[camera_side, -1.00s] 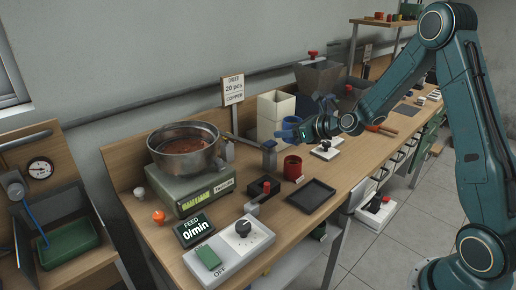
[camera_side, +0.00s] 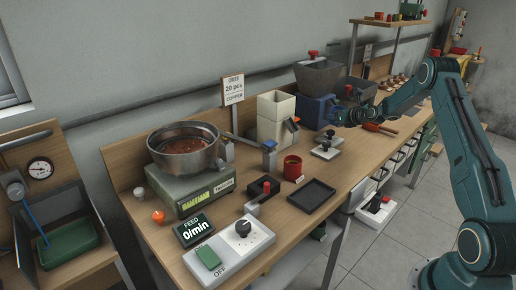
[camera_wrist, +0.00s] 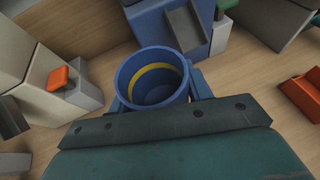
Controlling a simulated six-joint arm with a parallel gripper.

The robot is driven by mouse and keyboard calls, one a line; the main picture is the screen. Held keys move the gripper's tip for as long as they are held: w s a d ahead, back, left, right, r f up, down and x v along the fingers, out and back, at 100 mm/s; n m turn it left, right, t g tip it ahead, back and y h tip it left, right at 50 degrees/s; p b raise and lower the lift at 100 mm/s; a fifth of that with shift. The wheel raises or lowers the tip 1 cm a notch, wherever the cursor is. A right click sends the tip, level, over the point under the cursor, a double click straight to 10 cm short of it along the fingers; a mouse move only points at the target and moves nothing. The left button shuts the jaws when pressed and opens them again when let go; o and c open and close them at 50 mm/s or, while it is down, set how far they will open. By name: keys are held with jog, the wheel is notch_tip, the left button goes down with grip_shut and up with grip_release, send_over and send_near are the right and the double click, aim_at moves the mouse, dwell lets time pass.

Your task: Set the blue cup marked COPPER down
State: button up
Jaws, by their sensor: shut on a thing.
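My gripper (camera_wrist: 157,92) is shut on a blue cup (camera_wrist: 150,64) in the wrist view, one finger on each side of it. The cup's mouth faces the camera, and a yellow band runs around its inside. It looks empty. No COPPER marking shows from this angle. In the side view my gripper (camera_side: 333,116) is in front of the blue feeder (camera_side: 312,110) with the grey hopper. I cannot make out the cup apart from the feeder there, nor tell whether its base touches the bench.
The blue feeder (camera_wrist: 199,25) with its grey chute is just beyond the cup. A cream bin unit (camera_side: 271,125) stands to the left. A red cup (camera_side: 292,167), a black tray (camera_side: 304,196) and a scale with a metal pan (camera_side: 186,164) are nearer. An order sign (camera_side: 233,90) reads 20 pcs COPPER.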

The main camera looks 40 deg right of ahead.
jog(key=m+h, duration=0.1)
jog(key=h, duration=0.1)
send_over(344, 133)
jog(key=shift+a+f+g, duration=0.1)
jog(key=shift+f+g, duration=0.2)
jog(key=shift+f, duration=0.65)
jog(key=shift+f, duration=2.5)
jog(key=shift+f, duration=0.15)
jog(key=o, duration=1)
jog(key=shift+o, duration=0.2)
jog(key=shift+r, duration=0.2)
jog(key=shift+s+a+r, duration=0.25)
jog(key=shift+s, duration=0.35)
jog(key=shift+v, duration=5.3)
